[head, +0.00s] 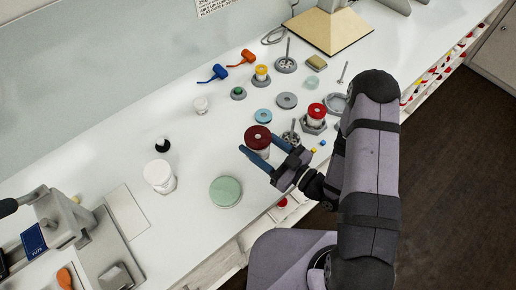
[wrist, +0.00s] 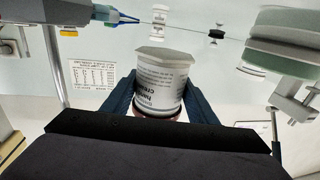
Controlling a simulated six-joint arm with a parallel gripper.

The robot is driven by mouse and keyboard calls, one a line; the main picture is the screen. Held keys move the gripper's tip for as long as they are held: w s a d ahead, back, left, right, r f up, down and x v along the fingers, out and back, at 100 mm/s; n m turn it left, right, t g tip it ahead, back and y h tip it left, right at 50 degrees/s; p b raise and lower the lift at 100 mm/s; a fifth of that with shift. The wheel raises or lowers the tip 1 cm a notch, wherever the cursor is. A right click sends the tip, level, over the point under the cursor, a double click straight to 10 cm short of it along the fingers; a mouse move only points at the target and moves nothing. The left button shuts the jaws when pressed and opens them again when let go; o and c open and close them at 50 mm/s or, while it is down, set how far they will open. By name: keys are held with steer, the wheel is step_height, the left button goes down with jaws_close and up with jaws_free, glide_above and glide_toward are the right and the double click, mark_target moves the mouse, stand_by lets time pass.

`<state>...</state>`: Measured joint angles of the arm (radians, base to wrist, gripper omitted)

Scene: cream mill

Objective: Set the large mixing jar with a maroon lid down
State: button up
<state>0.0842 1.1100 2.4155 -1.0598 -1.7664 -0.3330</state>
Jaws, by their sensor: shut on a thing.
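The large mixing jar has a maroon lid (head: 257,135) and a white body. In the head view it is upright near the front part of the white counter. My gripper (head: 256,148) is shut on it, with one blue finger on each side below the lid. In the wrist view the jar's white labelled body (wrist: 158,82) is between the blue fingers of my gripper (wrist: 158,98), appearing upside down. The lid is mostly hidden there. I cannot tell whether the jar's base touches the counter.
A pale green disc (head: 225,191) and a white jar (head: 159,176) are left of the held jar. The counter between green disc and small white cup (head: 201,105) is clear.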

mark_target(267, 157)
steer(key=shift+f, duration=1.7)
steer(key=shift+f, duration=0.2)
steer(key=o, duration=1.2)
steer(key=shift+r, duration=0.1)
steer(key=shift+r+p, duration=0.15)
steer(key=shift+p, duration=0.15)
steer(key=shift+s+d, duration=0.25)
steer(key=shift+d, duration=0.2)
steer(key=shift+v, duration=5.5)
